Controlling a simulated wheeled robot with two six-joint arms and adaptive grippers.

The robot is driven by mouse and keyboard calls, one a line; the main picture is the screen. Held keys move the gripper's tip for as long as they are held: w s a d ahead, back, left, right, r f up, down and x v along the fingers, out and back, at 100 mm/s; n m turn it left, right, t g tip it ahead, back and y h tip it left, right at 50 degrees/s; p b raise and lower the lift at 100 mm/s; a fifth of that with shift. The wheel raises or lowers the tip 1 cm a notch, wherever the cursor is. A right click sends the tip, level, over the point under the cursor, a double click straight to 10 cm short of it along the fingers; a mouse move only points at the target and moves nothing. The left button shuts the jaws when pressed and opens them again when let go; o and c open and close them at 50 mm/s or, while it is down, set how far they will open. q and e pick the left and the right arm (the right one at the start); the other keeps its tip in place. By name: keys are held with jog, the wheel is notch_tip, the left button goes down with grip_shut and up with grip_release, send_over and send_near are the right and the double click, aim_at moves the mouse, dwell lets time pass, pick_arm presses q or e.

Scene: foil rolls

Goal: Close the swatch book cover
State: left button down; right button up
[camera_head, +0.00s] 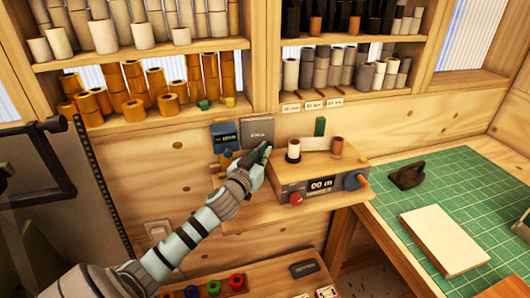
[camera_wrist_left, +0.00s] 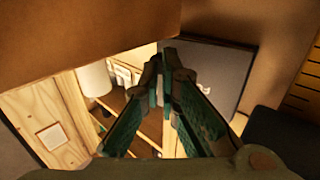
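A flat grey panel (camera_head: 257,133) stands upright against the wooden wall below the shelves; it looks like the raised cover of the swatch book, though I cannot be sure. In the left wrist view a grey panel (camera_wrist_left: 205,72) lies just beyond and right of the fingertips. My left gripper (camera_head: 264,153) is just below the panel in the head view. Its fingertips (camera_wrist_left: 165,58) come together with nothing visible between them. I cannot tell whether they touch the panel. The rest of the book is hidden or unclear. My right gripper is not in view.
A blue device (camera_head: 225,136) hangs left of the panel. A meter box with a display (camera_head: 320,186) and spools on top stands to the right. A cream block (camera_head: 444,241) and dark object (camera_head: 407,175) sit on the green mat (camera_head: 390,205). Shelves of rolls are above.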

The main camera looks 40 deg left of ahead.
pick_arm(q)
jog(key=shift+w, duration=0.1)
jog(key=c, duration=1.9)
grip_release()
jog(key=shift+d+r, duration=0.1)
jog(key=shift+c, duration=0.2)
jog(key=o, duration=0.4)
jog(key=v, duration=1.2)
